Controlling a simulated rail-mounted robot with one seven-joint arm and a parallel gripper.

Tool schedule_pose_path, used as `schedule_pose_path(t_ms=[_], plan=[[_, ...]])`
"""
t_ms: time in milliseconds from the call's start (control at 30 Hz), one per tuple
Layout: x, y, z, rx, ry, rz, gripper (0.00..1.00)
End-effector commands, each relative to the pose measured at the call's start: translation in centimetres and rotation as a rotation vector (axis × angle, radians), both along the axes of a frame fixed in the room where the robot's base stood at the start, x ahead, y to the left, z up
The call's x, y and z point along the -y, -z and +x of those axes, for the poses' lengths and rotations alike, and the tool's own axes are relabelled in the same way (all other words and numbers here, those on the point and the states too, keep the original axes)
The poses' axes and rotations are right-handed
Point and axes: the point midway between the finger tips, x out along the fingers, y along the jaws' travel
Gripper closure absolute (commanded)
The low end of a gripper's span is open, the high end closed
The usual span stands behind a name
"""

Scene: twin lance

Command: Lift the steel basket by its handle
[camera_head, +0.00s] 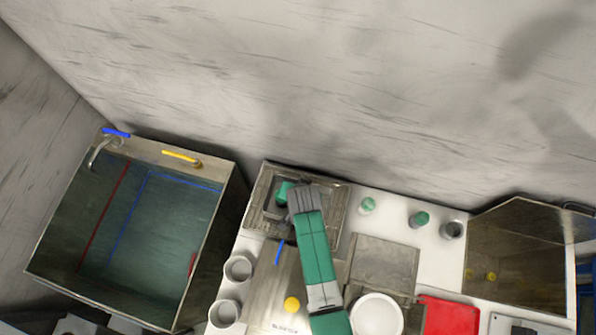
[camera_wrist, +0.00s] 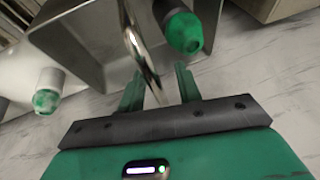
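The steel basket (camera_head: 271,212) sits at the back left of the counter, partly hidden under my arm. In the wrist view its grey sheet-metal walls (camera_wrist: 88,35) fill the upper left. Its curved, shiny handle (camera_wrist: 140,50) comes down from the top edge between my two green fingers. My gripper (camera_wrist: 157,80) is open, with a finger on each side of the handle and visible gaps to it. In the head view my gripper (camera_head: 284,192) is over the basket, and its fingers are too small to tell.
A sink (camera_head: 150,235) lies left of the counter. White cups (camera_head: 238,268), a plate (camera_head: 377,315) and a red board (camera_head: 448,316) are nearer the front.

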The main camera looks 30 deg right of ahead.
Motion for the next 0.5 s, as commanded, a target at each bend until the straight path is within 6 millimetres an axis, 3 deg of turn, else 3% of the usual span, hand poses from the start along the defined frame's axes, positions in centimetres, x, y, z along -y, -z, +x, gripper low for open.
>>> schedule_pose_path(t_ms=[433,500], plan=[[-0.01,0.34,0.02,0.0,0.0,0.0,0.66],[-0.01,0.35,0.01,0.0,0.0,0.0,0.76]])
